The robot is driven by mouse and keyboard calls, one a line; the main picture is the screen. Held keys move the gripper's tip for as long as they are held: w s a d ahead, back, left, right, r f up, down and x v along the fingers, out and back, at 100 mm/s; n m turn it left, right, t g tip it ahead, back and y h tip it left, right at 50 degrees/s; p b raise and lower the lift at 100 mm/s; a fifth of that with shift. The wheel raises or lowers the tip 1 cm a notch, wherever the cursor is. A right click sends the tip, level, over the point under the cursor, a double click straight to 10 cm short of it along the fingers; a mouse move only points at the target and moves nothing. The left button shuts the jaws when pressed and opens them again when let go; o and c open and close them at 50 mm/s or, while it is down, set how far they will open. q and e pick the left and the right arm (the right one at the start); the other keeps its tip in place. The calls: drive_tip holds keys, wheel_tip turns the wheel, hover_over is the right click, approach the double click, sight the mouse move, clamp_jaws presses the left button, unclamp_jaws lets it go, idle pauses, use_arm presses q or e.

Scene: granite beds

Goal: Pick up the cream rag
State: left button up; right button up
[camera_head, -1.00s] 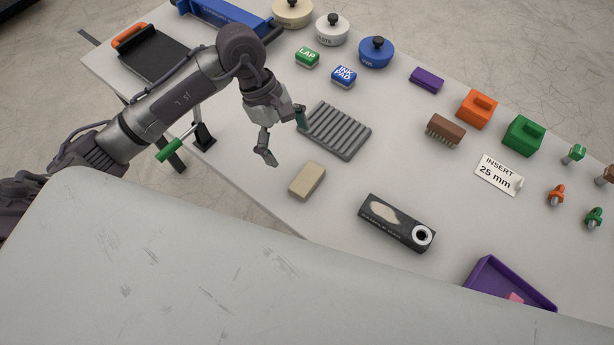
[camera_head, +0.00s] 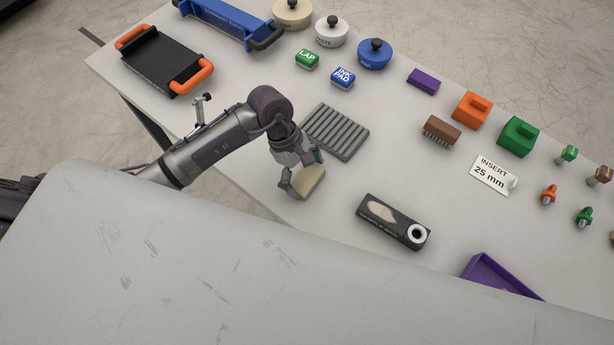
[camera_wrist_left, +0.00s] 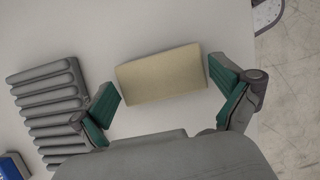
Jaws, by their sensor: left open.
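The cream rag (camera_head: 312,181) is a small pale block lying on the table, partly hidden behind my left gripper in the head view. In the left wrist view the cream rag (camera_wrist_left: 162,74) shows whole, lying between and a little beyond the two green-padded fingers. My left gripper (camera_head: 305,172) is open over the rag; in the left wrist view the open fingers (camera_wrist_left: 168,100) stand on either side of it, with a gap showing at each side. My right gripper is not in view.
A grey ribbed rack (camera_head: 337,131) lies just behind the rag. A dark box with a white ring (camera_head: 394,222) is to its right, and a purple tray (camera_head: 500,278) is farther right. The table's front edge is close by.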

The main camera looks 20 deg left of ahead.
sight(312, 181)
use_arm(q)
drive_tip(key=shift+c, duration=0.3)
drive_tip(key=c, duration=0.5)
drive_tip(key=shift+c, duration=0.2)
drive_tip(key=shift+r, duration=0.1)
drive_tip(key=shift+r, duration=0.2)
wheel_tip(312, 181, up, 4)
drive_tip(key=shift+f+b, duration=0.2)
drive_tip(key=shift+b, duration=0.55)
drive_tip(key=s+d+r+b, duration=0.2)
drive_tip(key=s+d+r, duration=0.4)
drive_tip(key=d, duration=0.3)
drive_tip(key=shift+s+d+r, duration=0.3)
drive_tip(key=shift+s+r, duration=0.1)
drive_tip(key=shift+r, duration=0.05)
